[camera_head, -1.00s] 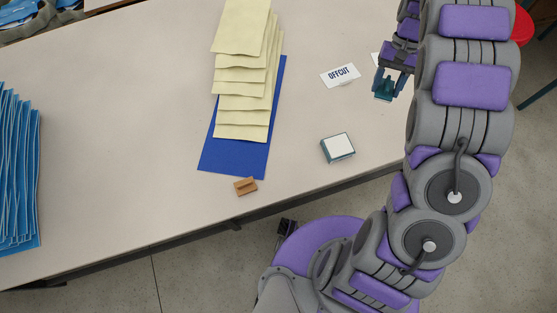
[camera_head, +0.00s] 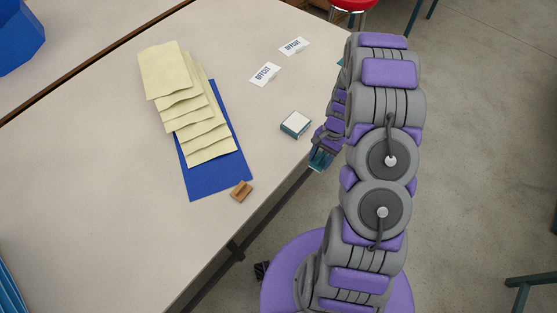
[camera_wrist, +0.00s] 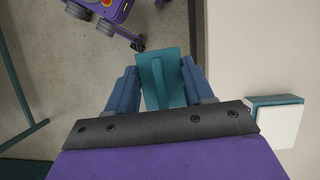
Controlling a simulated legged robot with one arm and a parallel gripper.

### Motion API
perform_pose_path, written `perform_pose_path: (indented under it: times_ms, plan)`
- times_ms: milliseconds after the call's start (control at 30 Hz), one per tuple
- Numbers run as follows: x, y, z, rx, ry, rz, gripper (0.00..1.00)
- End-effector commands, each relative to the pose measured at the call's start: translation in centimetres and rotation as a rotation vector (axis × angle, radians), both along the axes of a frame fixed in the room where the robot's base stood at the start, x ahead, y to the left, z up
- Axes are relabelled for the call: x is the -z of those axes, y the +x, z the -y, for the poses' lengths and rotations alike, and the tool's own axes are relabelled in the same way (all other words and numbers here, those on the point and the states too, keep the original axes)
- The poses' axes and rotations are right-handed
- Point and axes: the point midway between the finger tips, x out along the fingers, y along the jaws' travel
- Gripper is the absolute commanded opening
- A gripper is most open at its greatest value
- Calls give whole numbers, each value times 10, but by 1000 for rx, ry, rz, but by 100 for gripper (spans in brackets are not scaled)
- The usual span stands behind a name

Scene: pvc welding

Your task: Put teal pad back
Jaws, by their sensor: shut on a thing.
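My gripper (camera_head: 322,153) is shut on a teal pad (camera_head: 319,162), just off the table's right edge, above the floor. The wrist view shows the flat teal pad (camera_wrist: 163,72) between the two blue fingers of my gripper (camera_wrist: 160,88). A small block with a white top and teal sides (camera_head: 295,123) lies on the table, left of my gripper and apart from it. It also shows at the right of the wrist view (camera_wrist: 278,118).
Two white OFFCUT cards (camera_head: 265,74) (camera_head: 294,46) lie farther back on the table (camera_head: 80,150). Cream sheets (camera_head: 185,95) overlap a blue sheet (camera_head: 207,182). A small brown block (camera_head: 241,191) lies near the front edge. A red stool (camera_head: 354,5) stands behind.

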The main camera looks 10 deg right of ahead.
Motion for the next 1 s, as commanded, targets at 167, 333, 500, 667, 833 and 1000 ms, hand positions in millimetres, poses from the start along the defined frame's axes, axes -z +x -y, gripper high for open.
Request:
perform_pose_path:
  times_ms: [167,333,500,667,833,1000]
  plan:
    - [12,-12,-6,69,-8,2,24]
    - [17,6,-29,68,-10,4,24]
    - [22,32,-58,69,-6,5,24]
    - [25,55,-87,68,-1,3,24]
    - [27,72,-111,70,-5,5,24]
    - [26,78,-122,73,-6,5,24]
